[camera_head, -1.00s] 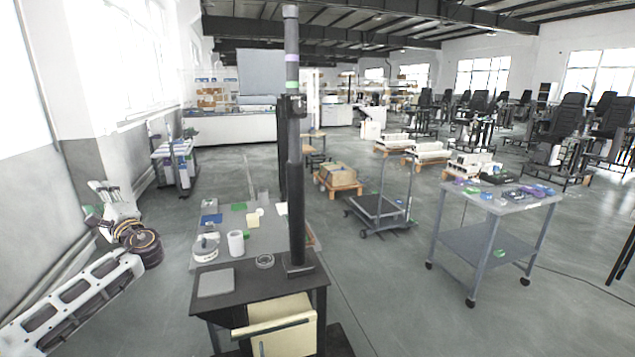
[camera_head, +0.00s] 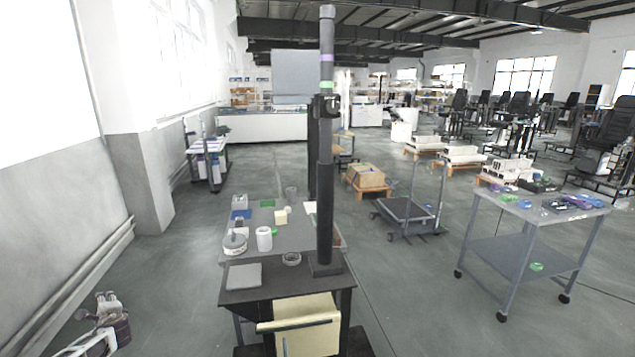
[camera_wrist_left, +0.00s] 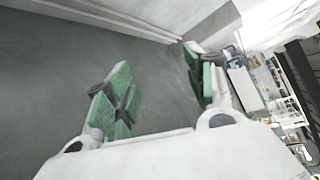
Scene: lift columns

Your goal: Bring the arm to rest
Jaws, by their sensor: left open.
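My left gripper (camera_head: 106,302) is low at the left edge of the head view, over bare floor and well left of the dark table. In the left wrist view its two green-padded fingers (camera_wrist_left: 160,92) stand wide apart with nothing between them. The left forearm is mostly cut off by the bottom of the head view. My right gripper is not in either view.
A dark table (camera_head: 258,294) with a tall lift column (camera_head: 325,150) stands at centre, with a grey workbench (camera_head: 285,238) behind it. A grey cart (camera_head: 500,254) is at right. A wall (camera_head: 50,190) with pipes runs along the left. The floor between is clear.

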